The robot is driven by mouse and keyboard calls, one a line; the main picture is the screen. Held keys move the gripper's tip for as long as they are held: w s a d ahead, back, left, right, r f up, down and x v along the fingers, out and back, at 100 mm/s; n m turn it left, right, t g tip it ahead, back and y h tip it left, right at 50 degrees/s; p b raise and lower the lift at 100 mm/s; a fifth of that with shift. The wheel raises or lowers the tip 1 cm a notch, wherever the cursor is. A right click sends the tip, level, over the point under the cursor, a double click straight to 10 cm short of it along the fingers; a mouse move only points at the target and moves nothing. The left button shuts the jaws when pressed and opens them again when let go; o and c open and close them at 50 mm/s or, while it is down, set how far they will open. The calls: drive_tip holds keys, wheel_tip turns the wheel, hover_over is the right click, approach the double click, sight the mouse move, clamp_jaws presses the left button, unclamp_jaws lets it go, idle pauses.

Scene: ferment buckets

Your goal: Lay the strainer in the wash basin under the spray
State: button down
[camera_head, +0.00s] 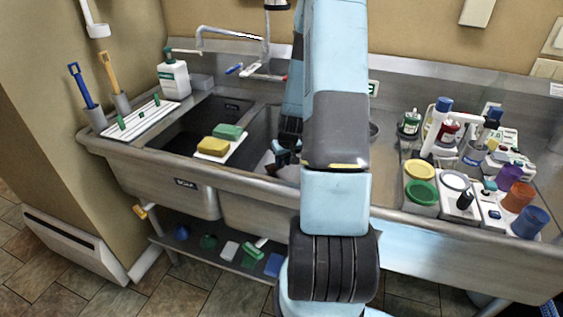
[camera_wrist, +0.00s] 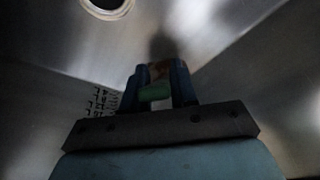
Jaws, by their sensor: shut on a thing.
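My gripper (camera_head: 284,150) is down in the right-hand basin (camera_head: 255,150) of the steel sink, largely hidden behind my arm in the head view. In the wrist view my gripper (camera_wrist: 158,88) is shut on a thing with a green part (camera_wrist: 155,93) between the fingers. It may be the strainer's handle, but I cannot tell; no strainer bowl shows clearly. Steel basin walls surround the gripper, with a round drain (camera_wrist: 107,7) at upper left. The tap and spray hose (camera_head: 267,45) rise behind the basins, partly beside my arm.
A second basin (camera_head: 190,135) lies to the left. A yellow sponge (camera_head: 213,145) and a green sponge (camera_head: 228,131) sit on a white board on the divider. A soap bottle (camera_head: 173,78) stands at the back left. Jars and bottles crowd the right drainboard.

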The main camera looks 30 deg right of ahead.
drive_tip(key=shift+f, duration=0.5)
unclamp_jaws()
drive_tip(key=shift+w, duration=0.1)
idle(0.8)
idle(0.6)
drive_tip(key=shift+r, duration=0.15)
drive_tip(key=shift+w+v, duration=0.2)
drive_tip(key=shift+v, duration=1.4)
drive_tip(key=shift+w+v, duration=0.2)
drive_tip(key=shift+v, duration=1.4)
drive_tip(key=shift+w+v, duration=0.2)
drive_tip(key=shift+v, duration=1.4)
drive_tip(key=shift+r, duration=0.3)
